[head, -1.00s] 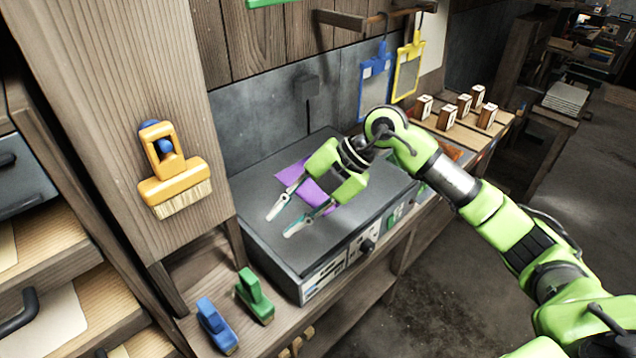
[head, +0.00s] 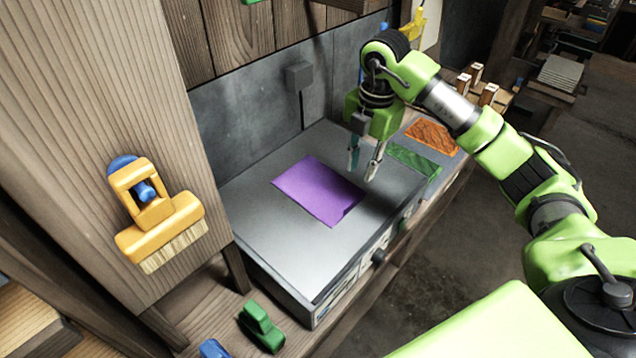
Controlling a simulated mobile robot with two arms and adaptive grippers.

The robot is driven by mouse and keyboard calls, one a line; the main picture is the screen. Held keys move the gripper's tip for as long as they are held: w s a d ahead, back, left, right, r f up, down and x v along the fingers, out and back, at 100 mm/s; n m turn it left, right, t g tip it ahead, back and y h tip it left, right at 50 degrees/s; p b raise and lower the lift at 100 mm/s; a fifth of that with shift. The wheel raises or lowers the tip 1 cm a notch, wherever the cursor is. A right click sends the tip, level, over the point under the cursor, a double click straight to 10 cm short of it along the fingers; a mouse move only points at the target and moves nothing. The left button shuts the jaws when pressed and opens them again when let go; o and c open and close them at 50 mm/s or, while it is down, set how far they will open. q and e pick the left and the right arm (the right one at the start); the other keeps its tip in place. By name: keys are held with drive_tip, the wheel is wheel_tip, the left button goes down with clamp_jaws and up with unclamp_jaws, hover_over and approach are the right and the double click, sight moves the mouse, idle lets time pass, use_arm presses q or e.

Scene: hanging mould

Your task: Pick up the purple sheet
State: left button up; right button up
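The purple sheet (head: 315,188) lies flat on the grey top of a box-shaped machine (head: 262,225). My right gripper (head: 361,172) points down with its fingers apart and nothing between them. Its fingertips are above the machine top, just right of the purple sheet's upper right part; I cannot tell the exact height. My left gripper is not in the head view.
A green sheet (head: 415,162) and an orange sheet (head: 432,136) lie to the right of the purple one. A yellow brush (head: 160,215) hangs on the wooden post at left. A green handled tool (head: 261,326) sits below the machine. Stamp-like blocks (head: 488,94) stand behind my arm.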

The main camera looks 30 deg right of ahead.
drive_tip(key=p, duration=0.1)
hover_over(356, 199)
wheel_tip(356, 199, down, 5)
wheel_tip(356, 199, down, 2)
drive_tip(key=shift+s+a+f+p, duration=0.1)
drive_tip(key=shift+s+f+p, duration=0.1)
drive_tip(key=shift+p, duration=0.65)
wheel_tip(356, 199, down, 2)
drive_tip(key=shift+w+f+p, duration=0.1)
drive_tip(key=shift+f+p, duration=0.15)
drive_tip(key=shift+p, duration=0.3)
drive_tip(key=shift+w+f, duration=0.1)
drive_tip(key=shift+f, duration=0.5)
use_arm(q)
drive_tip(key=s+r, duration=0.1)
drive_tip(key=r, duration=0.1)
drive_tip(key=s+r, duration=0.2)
use_arm(e)
clamp_jaws()
